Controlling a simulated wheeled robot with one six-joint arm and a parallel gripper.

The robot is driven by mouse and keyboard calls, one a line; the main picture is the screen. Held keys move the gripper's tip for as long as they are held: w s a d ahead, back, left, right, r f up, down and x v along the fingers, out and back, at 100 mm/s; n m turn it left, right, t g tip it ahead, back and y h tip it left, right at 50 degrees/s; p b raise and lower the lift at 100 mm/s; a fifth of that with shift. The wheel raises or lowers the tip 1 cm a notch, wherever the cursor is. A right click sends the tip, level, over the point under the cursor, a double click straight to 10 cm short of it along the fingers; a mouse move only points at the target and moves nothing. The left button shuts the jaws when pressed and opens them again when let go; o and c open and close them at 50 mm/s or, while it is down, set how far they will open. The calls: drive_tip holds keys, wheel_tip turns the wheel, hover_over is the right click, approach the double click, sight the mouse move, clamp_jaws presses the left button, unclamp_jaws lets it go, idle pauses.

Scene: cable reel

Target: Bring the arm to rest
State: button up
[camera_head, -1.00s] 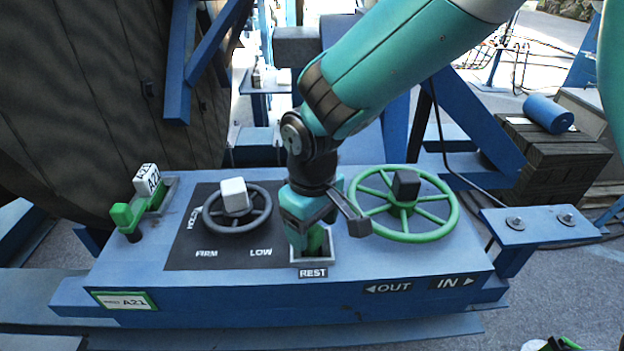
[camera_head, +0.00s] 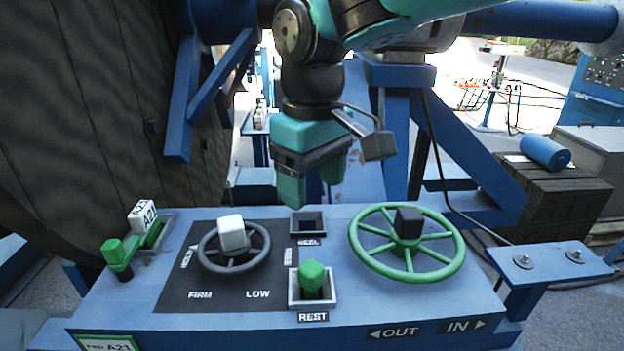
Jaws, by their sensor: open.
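My gripper (camera_head: 312,190) hangs above the blue control console (camera_head: 210,335), pointing down with its teal fingers apart and empty. Below it, a green-topped peg (camera_head: 312,277) stands in the socket labelled REST. My gripper is clear of the peg. An empty square socket (camera_head: 307,224) with a partly readable label lies just behind the peg, under the gripper.
A green handwheel (camera_head: 407,250) with a dark knob is at right. Blue posts rise behind.

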drive_tip(key=shift+d, duration=0.1)
drive_tip(key=s+d+f+y, duration=0.2)
drive_tip(key=s+d, duration=0.3)
drive_tip(key=s, duration=0.3)
drive_tip(key=s+d+f+m+y, duration=0.1)
drive_tip(key=s+d+f+y, duration=0.1)
drive_tip(key=s+d, duration=0.4)
drive_tip(key=shift+s+f+m, duration=0.15)
drive_tip(key=shift+s+m, duration=0.15)
drive_tip(key=shift+s, duration=0.7)
